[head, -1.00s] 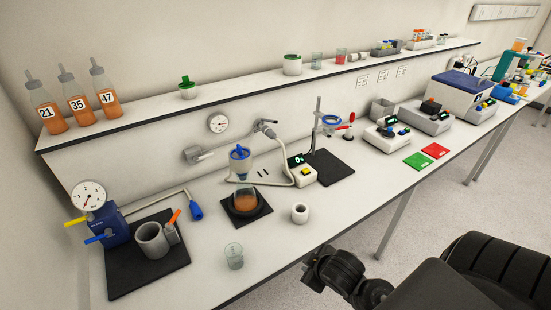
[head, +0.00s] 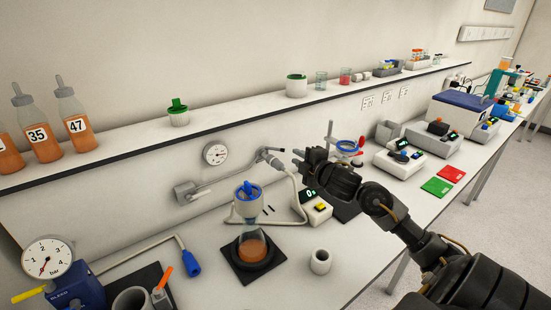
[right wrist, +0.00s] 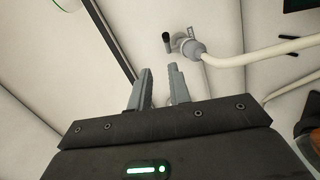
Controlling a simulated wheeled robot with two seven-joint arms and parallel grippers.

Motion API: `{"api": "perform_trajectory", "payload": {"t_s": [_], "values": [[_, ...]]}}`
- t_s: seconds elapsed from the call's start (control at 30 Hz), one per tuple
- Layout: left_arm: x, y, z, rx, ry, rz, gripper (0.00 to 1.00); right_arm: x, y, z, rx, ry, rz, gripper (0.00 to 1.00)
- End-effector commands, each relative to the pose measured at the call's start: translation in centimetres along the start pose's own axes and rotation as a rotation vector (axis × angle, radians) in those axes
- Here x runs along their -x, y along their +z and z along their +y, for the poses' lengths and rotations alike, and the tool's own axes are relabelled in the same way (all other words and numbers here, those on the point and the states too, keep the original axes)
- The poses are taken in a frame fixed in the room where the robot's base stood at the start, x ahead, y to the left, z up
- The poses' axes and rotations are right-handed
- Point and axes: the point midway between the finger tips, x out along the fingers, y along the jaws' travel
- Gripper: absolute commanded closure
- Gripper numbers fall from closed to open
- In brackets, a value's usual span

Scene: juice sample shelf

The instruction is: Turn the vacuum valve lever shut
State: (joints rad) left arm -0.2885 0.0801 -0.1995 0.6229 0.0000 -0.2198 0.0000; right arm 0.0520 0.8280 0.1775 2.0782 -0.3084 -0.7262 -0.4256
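The vacuum valve (head: 276,162) sits on the wall below the shelf, with a small dark lever (head: 265,150) at its left end. In the right wrist view the valve (right wrist: 190,46) is beyond the fingertips, and its dark-ended lever (right wrist: 167,41) sticks out at the left. My right gripper (head: 301,162) is just right of the valve in the head view, apart from it. In the right wrist view its two grey fingers (right wrist: 160,78) stand apart with nothing between them. My left gripper is not in view.
A pale hose (head: 299,190) runs from the valve. A flask with orange liquid (head: 252,246) stands on a black base below. The shelf (head: 235,108) overhangs above the valve. A ring stand (head: 330,142) is behind my right gripper. A wall gauge (head: 216,153) is to the left.

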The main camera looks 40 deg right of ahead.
Motion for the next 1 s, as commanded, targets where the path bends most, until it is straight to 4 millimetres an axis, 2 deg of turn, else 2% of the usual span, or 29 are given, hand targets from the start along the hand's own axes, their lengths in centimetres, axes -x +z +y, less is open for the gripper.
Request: {"api": "perform_trajectory", "payload": {"t_s": [0.03, 0.2, 0.33, 0.53, 0.7, 1.0], "values": [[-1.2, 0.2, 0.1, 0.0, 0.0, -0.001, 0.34, -0.2, 0.3, -0.9, 0.005, 0.005, 0.001, 0.81], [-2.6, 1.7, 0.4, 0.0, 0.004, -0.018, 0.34, -0.5, 0.6, -2.0, 0.012, 0.011, 0.004, 0.81], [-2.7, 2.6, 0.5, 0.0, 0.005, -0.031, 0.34, -0.5, 0.6, -2.1, 0.013, 0.012, 0.005, 0.81], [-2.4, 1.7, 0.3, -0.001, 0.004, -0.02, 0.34, -1.2, 0.5, -1.9, 0.011, 0.012, 0.005, 0.81], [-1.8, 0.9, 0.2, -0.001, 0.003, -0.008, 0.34, -3.9, 0.4, -1.7, 0.007, 0.012, 0.005, 0.81], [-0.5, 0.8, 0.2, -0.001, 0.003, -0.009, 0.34, -9.2, 0.4, -1.7, 0.01, 0.011, 0.004, 0.81]]}}
